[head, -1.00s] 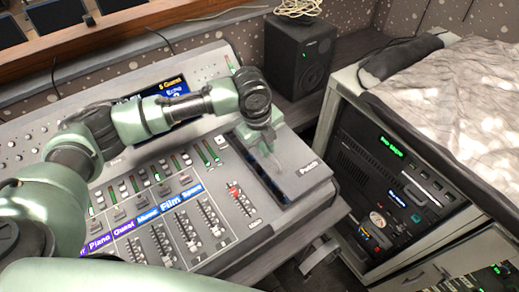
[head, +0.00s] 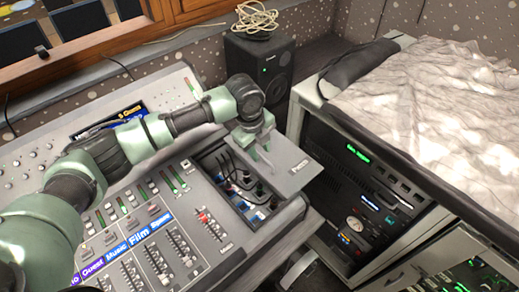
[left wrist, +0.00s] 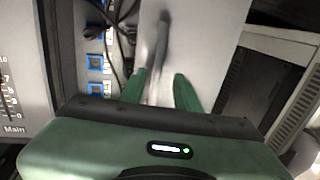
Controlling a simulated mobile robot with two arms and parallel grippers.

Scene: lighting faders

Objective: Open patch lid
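The patch lid (head: 292,176) is a flat grey panel marked "Patch" at the console's right end. It lies to the right of the patch bay (head: 236,190), which is uncovered and shows cables and blue sockets. In the left wrist view the lid (left wrist: 212,45) carries a raised grey bar handle (left wrist: 162,40). My left gripper (head: 260,155) is over the lid. In the left wrist view its green fingers (left wrist: 160,78) stand apart on either side of the handle, with space beside it. Contact with the handle cannot be told. My right gripper is not in view.
The console's faders (head: 165,258) and a small screen (head: 115,118) lie left of the bay. A black speaker (head: 258,68) with a coiled cable stands behind. A rack (head: 365,190) stands to the right, beside a cloth-covered surface (head: 435,100).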

